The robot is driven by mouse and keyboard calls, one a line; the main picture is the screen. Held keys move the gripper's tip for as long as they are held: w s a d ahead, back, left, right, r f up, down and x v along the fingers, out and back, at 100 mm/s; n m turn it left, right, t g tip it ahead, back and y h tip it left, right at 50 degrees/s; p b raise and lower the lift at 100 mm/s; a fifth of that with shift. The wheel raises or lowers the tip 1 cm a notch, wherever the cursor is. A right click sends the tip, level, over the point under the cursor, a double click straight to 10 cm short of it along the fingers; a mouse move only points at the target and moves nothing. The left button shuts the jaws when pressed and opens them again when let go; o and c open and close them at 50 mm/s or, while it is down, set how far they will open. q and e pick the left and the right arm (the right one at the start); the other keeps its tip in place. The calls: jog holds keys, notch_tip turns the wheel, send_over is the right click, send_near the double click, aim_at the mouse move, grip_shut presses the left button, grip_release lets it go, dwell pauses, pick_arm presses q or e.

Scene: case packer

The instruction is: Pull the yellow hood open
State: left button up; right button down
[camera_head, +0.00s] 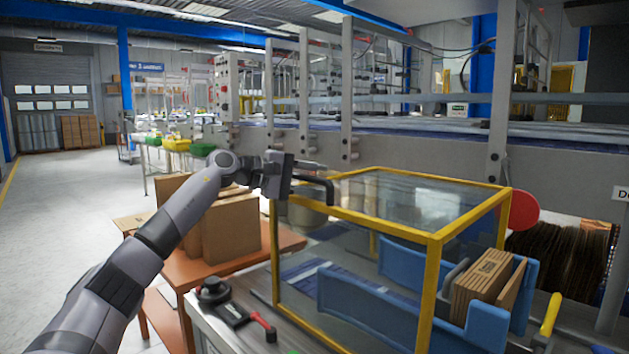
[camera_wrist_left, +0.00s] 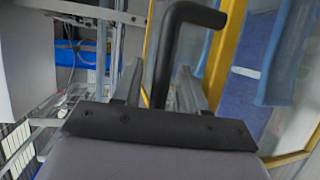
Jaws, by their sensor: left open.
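The yellow hood (camera_head: 437,245) is a yellow frame with clear panels, standing like a box over the blue guides and looking closed. A black bent handle (camera_head: 327,190) shows at its top left corner; it also shows in the left wrist view (camera_wrist_left: 165,55). My left gripper (camera_head: 312,170) is at this handle. In the left wrist view, its two fingers (camera_wrist_left: 160,88) are apart, with the handle's bar between them. I cannot tell whether either finger touches the bar. My right gripper is in neither view.
Cardboard boxes (camera_head: 230,228) stand on an orange table (camera_head: 183,268) left of the hood. A black device with a red-tipped lever (camera_head: 238,312) sits on the machine's front left. Open floor (camera_head: 50,215) lies at left.

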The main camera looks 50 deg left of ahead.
pick_arm(q)
jog(key=b+v, duration=0.3)
jog(key=v, duration=0.2)
jog(key=shift+s+a+f+b, duration=0.1)
jog(key=shift+s+f+b, duration=0.1)
jog(key=shift+s+b, duration=0.15)
jog(key=shift+s+a+r, duration=0.1)
jog(key=shift+s, duration=0.15)
jog(key=shift+s+r, duration=0.25)
jog(key=shift+s, duration=0.05)
jog(key=shift+a, duration=0.1)
